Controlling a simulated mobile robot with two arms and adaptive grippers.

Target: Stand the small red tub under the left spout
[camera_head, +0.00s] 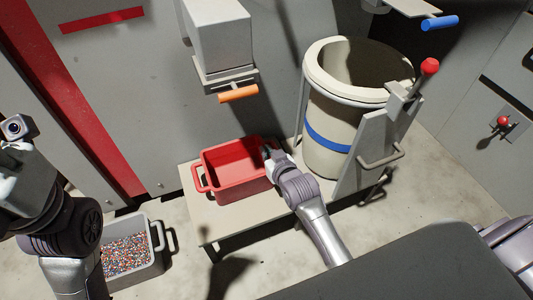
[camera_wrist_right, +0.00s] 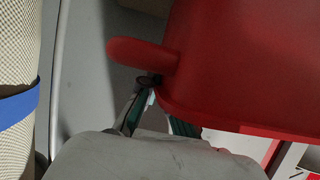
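The small red tub (camera_head: 228,190) is upright at the table in the head view, empty inside as far as I see. The left spout (camera_head: 222,45), a grey box with an orange handle (camera_head: 238,94), hangs on the wall above it in the picture. My right gripper (camera_head: 276,158) is at the tub's right-hand handle. In the right wrist view its fingers (camera_wrist_right: 152,96) converge on the handle of the red tub (camera_wrist_right: 245,65), seemingly shut on it. Whether the tub's base touches the table is unclear. My left arm is at the left edge; its fingers do not show.
The low pale table (camera_head: 207,225) has bare room in front of the tub. A large cream barrel (camera_head: 325,112) with a blue band stands right of it, beside a red-knobbed lever (camera_head: 429,67). A grey bin (camera_head: 153,269) of coloured granules is on the floor, lower left.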

